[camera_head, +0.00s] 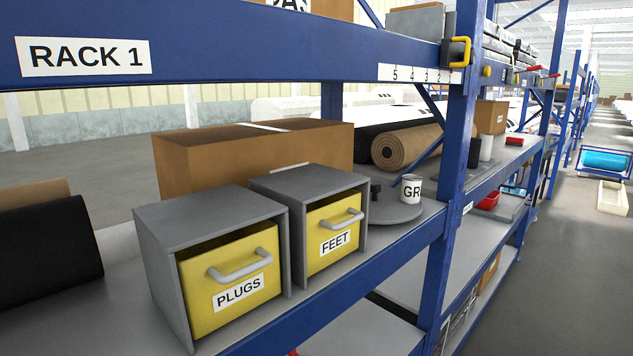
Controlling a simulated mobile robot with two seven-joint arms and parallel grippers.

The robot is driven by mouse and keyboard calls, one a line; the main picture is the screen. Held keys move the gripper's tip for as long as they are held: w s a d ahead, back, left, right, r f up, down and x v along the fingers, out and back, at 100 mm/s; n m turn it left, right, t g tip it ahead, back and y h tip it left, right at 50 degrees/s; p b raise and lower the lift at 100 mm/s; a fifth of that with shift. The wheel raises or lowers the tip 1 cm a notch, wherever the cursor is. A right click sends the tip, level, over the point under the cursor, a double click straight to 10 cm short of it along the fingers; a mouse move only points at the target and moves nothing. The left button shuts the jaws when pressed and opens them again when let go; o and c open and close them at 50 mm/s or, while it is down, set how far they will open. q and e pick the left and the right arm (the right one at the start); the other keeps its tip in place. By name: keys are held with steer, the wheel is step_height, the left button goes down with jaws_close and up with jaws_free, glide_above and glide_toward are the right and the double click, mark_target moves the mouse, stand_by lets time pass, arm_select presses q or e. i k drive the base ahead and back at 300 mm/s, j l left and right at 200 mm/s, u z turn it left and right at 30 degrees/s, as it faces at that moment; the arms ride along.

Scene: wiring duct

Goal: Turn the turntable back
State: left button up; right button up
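The turntable (393,211) is a flat grey round disc on the middle shelf, just right of the FEET drawer box and left of the blue upright. A white can with lettering that starts "GR" (410,189) stands upright on its right part. A small dark object (375,191) stands on its left rear part. The disc's left side is partly hidden by the drawer box. Neither of my grippers shows in the head view.
Grey boxes with yellow drawers marked PLUGS (232,283) and FEET (334,234) stand left of the turntable. A blue rack upright (452,150) stands to its right. A cardboard box (250,160) and brown roll (405,148) lie behind.

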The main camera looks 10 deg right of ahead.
mark_target(386, 207)
steer(key=l+u, duration=0.9)
steer(key=l, duration=0.3)
steer(key=k+l+u, duration=0.2)
steer(key=l, duration=0.65)
steer(key=k+l+u, duration=0.1)
steer(key=l, duration=0.3)
